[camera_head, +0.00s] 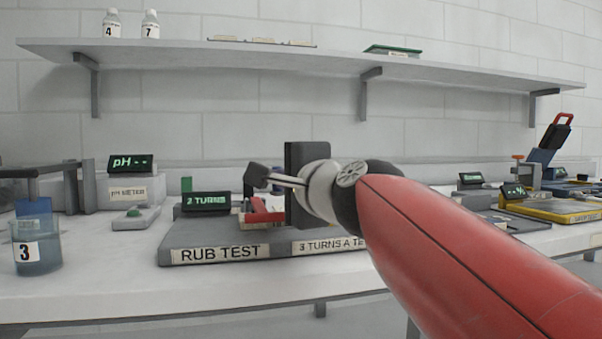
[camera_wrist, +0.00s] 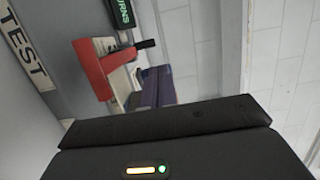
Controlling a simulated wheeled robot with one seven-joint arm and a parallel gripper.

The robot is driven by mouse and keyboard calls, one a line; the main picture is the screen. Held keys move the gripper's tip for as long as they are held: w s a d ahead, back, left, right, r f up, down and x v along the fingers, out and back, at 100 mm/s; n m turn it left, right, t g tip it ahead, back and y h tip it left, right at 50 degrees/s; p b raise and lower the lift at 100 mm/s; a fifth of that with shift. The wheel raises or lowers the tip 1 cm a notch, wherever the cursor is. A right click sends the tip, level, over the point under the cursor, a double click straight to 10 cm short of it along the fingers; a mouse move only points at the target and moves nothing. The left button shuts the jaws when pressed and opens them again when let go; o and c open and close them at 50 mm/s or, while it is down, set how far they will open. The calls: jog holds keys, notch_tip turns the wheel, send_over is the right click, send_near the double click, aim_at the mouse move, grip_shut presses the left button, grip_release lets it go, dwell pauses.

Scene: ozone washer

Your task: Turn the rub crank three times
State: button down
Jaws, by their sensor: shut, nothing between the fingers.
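The rub test station has a grey base (camera_head: 215,238) labelled "RUB TEST", with a small display (camera_head: 206,203) that seems to read "2 TURNS". A red arm (camera_head: 263,214), apparently the crank, sits behind the front edge, partly hidden by my gripper. In the wrist view the red arm (camera_wrist: 98,70) shows a short black handle (camera_wrist: 146,44). My gripper (camera_head: 257,177) is shut and empty. In the head view it appears above the red arm, pointing left. Any contact with the handle cannot be told; in the wrist view a gap shows between handle and gripper body.
A dark upright block (camera_head: 302,160) stands behind my gripper. A yellow-edged device (camera_head: 560,213) lies right. A shelf (camera_head: 300,58) runs above the bench.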

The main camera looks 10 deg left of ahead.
jog(key=shift+w+a+p, duration=0.3)
jog(key=shift+w+a, duration=0.05)
jog(key=shift+a, duration=0.25)
jog(key=shift+w+a+p, duration=0.3)
jog(key=shift+w+a, duration=0.05)
jog(key=shift+a, duration=0.2)
